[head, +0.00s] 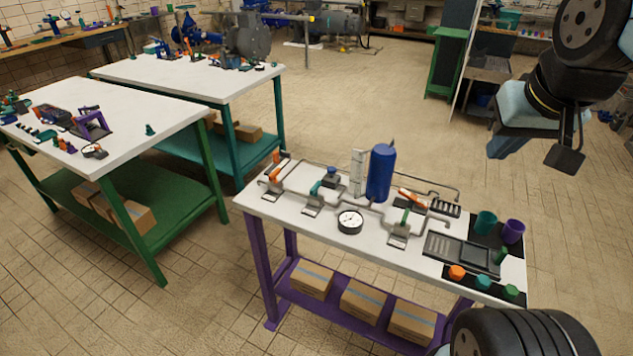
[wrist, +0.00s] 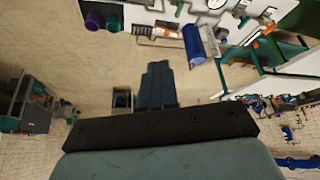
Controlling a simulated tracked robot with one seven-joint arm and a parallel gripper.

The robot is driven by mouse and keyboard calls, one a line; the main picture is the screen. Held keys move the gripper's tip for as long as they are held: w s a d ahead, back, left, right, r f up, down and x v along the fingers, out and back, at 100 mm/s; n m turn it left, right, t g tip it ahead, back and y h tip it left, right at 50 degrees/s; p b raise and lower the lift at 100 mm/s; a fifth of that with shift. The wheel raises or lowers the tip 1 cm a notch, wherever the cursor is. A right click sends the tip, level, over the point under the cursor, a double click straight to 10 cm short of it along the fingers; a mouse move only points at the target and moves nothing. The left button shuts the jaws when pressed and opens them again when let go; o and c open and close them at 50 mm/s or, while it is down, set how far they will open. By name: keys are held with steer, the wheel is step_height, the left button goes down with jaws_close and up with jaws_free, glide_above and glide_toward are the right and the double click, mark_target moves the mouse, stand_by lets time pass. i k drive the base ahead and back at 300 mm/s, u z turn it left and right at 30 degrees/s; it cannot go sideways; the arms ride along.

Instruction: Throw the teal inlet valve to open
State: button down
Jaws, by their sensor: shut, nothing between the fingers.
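The teal inlet valve (head: 315,187) is a small teal handle on the grey pipework, above a grey bracket, on the left half of the purple-legged bench (head: 300,206). Its exact lever angle is too small to read. My gripper (head: 498,150) is high at the upper right in the head view, well away from the valve and touching nothing. In the wrist view my gripper (wrist: 158,68) points over the floor, its blue-grey fingers together and empty. The bench shows upside down at the top there; I cannot pick out the teal valve with certainty.
A tall blue tank (head: 381,173) stands behind the pipes, right of the valve. A gauge (head: 350,221), an orange-handled valve (head: 272,175) and a green-handled valve (head: 404,219) are nearby. Cups (head: 485,222) and trays fill the bench's right end. Open floor lies behind.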

mark_target(314, 191)
steer(key=u, duration=1.65)
steer(key=i, duration=0.1)
steer(key=z, duration=3.15)
steer(key=k, duration=1.1)
steer(key=u, duration=0.85)
steer(key=i, duration=1)
steer(key=u, duration=0.05)
